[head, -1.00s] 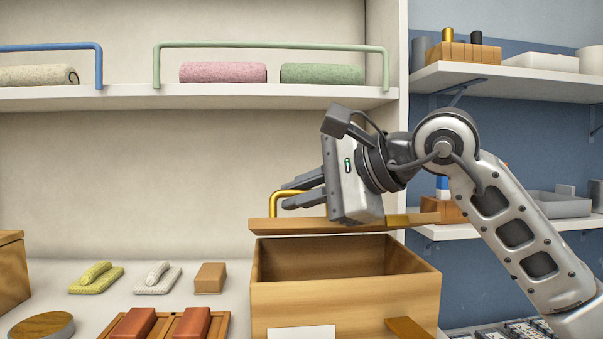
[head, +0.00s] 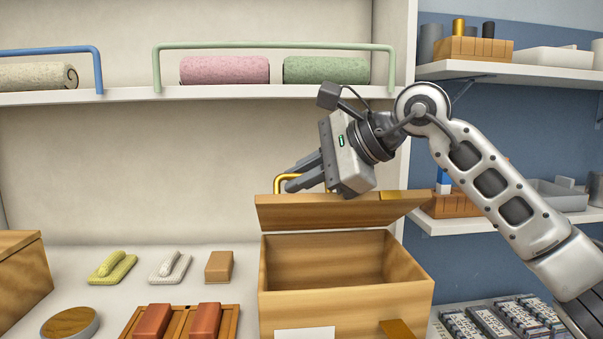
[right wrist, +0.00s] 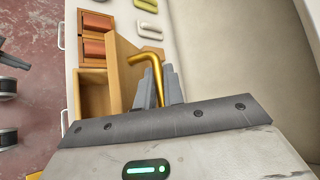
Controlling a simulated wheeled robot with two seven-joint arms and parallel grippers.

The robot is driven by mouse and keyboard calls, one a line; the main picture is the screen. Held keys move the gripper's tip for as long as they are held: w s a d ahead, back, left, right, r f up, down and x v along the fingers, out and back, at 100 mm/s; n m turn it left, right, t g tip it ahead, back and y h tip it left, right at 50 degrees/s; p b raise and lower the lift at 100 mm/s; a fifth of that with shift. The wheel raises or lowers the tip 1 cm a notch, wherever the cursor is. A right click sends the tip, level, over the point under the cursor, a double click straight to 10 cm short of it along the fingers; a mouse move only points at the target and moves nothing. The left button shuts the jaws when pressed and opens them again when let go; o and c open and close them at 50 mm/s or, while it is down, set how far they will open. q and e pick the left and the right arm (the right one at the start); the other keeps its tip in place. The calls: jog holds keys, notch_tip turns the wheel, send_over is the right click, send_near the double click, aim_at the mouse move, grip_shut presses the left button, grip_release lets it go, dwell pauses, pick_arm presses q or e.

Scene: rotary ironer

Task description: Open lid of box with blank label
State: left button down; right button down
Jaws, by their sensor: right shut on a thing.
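The wooden box (head: 345,304) stands on the white counter at the centre right, with a blank white label (head: 305,334) on its front. Its lid (head: 340,214) is raised and tilted above the back of the box, and the inside shows empty where visible. My right gripper (head: 290,186) is shut on the brass handle (head: 287,177) on the lid. In the right wrist view, the brass handle (right wrist: 148,57) sits between the two fingers (right wrist: 160,90), with the open box (right wrist: 92,95) to the left. My left gripper is not in view.
A second wooden box (head: 22,275) stands at the left. A yellow and a white brush-like piece (head: 172,266), a small wooden block (head: 219,266), a round wooden disc (head: 70,323) and a tray with red blocks (head: 178,323) lie on the counter. A shelf (head: 215,97) with rolled towels is above.

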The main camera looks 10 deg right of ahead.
jog(key=c, duration=1.8)
grip_release()
jog(key=shift+d, duration=0.1)
jog(key=v, duration=1.6)
